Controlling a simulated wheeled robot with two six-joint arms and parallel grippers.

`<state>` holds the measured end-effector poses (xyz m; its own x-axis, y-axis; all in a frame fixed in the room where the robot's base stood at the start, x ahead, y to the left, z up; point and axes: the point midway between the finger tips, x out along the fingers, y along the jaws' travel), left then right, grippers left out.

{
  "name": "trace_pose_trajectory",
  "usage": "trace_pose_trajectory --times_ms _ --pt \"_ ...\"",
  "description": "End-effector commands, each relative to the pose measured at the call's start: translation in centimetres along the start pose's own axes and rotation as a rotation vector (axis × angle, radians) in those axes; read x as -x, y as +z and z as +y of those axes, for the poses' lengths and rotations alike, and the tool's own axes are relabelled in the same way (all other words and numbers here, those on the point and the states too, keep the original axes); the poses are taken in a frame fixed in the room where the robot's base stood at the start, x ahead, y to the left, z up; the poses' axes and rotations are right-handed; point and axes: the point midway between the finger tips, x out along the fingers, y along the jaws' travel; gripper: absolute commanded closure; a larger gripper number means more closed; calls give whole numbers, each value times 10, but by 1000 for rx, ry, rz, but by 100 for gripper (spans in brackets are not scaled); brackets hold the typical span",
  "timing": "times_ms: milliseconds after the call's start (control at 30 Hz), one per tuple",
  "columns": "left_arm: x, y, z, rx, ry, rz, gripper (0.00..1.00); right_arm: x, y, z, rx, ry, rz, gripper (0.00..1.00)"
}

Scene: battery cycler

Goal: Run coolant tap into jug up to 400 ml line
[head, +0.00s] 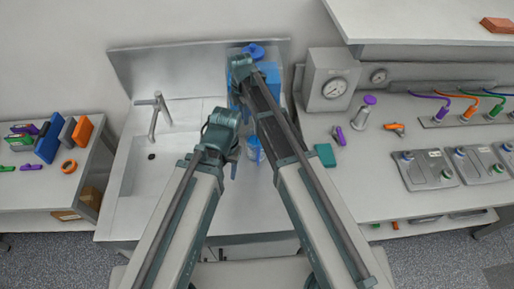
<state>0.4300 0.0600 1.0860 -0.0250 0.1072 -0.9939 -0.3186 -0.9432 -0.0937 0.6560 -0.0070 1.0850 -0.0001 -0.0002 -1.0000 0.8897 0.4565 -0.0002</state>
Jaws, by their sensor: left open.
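A blue coolant container (271,76) with a blue cap (253,50) stands at the back of the counter. My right arm covers much of its front, and I cannot make out its tap. A small clear jug (255,150) with a blue tint is below the container, partly covered by my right arm. Its level and lines are too small to read. My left gripper (234,164) is open and points down, just left of the jug. My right gripper (239,72) is at the container's upper left; its fingers are hidden.
A sink with a metal faucet (155,112) is at left. A gauge box (330,80), a purple-topped bottle (367,105) and a teal block (325,155) are at right. The counter (355,180) in front of the teal block is clear.

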Motion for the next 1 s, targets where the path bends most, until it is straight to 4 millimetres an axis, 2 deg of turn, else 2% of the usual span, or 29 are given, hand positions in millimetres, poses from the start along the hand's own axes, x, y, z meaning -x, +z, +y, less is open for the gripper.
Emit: trace_pose_trajectory --times_ms 200,333,1000 --pt "0 0 0 0 0 0 50 0 4 17 -285 0 0 71" --pt "0 0 0 0 0 0 50 0 4 22 -404 1 0 71" --pt "0 0 0 0 0 0 50 0 6 26 -500 1 0 71"
